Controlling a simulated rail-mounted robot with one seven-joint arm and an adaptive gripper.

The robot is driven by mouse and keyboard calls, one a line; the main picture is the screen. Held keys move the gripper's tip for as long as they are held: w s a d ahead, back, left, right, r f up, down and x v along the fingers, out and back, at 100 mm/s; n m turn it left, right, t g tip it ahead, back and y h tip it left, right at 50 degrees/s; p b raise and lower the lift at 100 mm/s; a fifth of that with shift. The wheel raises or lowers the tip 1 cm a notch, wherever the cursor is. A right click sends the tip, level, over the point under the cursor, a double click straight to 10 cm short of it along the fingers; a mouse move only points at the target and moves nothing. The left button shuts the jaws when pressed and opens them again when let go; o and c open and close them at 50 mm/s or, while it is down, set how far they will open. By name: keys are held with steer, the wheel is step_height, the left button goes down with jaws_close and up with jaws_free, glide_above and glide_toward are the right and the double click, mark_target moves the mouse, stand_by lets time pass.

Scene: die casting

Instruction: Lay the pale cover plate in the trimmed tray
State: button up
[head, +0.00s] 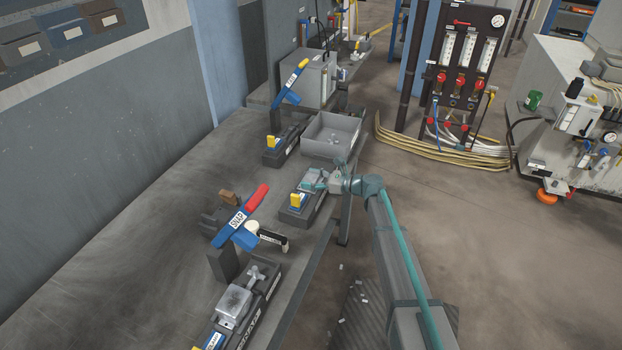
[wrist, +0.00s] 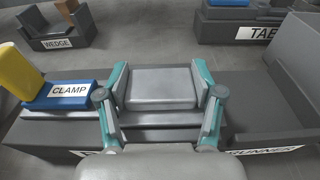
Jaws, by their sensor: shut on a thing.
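My gripper (wrist: 158,104) has its teal fingers shut on the sides of a pale grey, flat-topped piece (wrist: 161,88) that looks like the cover plate. In the head view my gripper (head: 318,182) is over a dark fixture (head: 291,216) on the bench. I cannot tell whether the piece rests on the fixture or hangs just above it. A blue block labelled CLAMP (wrist: 64,92) with a yellow part is to its left in the wrist view. The open grey tray (head: 346,126) stands just beyond the fixture; its wall (wrist: 297,45) shows at the right of the wrist view. Its label is not readable.
A fixture (head: 262,290) holding a pale casting (head: 234,302) is at the near end of the bench. A red and blue SNAP lever (head: 238,219) stands left of my gripper. Fixtures labelled WEDGE (wrist: 55,44) and TAB (wrist: 262,33) lie behind. Bare bench (head: 150,215) is at left.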

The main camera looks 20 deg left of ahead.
steer(key=shift+f, duration=0.1)
steer(key=o, duration=1.7)
